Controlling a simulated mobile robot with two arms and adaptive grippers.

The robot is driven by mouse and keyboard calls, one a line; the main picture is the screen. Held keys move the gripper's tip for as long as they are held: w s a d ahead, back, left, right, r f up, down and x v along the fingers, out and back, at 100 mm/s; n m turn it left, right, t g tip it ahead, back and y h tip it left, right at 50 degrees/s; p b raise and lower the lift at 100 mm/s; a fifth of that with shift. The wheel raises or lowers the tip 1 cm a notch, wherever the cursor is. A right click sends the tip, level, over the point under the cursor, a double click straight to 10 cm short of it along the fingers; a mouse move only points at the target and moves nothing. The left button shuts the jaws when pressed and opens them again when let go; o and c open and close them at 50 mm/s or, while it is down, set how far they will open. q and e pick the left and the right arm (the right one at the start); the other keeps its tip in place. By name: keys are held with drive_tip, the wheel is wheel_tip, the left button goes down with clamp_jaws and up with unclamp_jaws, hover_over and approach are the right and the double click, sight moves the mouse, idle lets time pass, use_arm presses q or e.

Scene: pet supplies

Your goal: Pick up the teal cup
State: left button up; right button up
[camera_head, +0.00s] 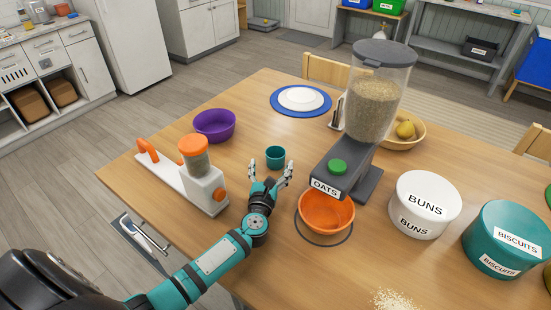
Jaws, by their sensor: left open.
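The small teal cup (275,157) stands upright on the wooden table (250,120), left of the oats dispenser. My left gripper (271,168) reaches in from the lower left and is open. Its fingers are just in front of the cup, with one fingertip near the cup's left side and the other to its right. I cannot tell whether they touch the cup. My right gripper is not in view.
An oats dispenser (371,108) stands right of the cup, with an orange bowl (326,213) below its spout. A white and orange device (198,177) and a purple bowl (214,125) stand to the left. Buns (424,204) and biscuits (508,239) canisters stand at right.

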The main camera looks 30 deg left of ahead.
sight(274, 160)
use_arm(q)
drive_tip(key=x, duration=0.5)
drive_tip(key=shift+w+f+p, duration=0.15)
drive_tip(key=shift+p, duration=0.25)
drive_tip(key=c, duration=1.2)
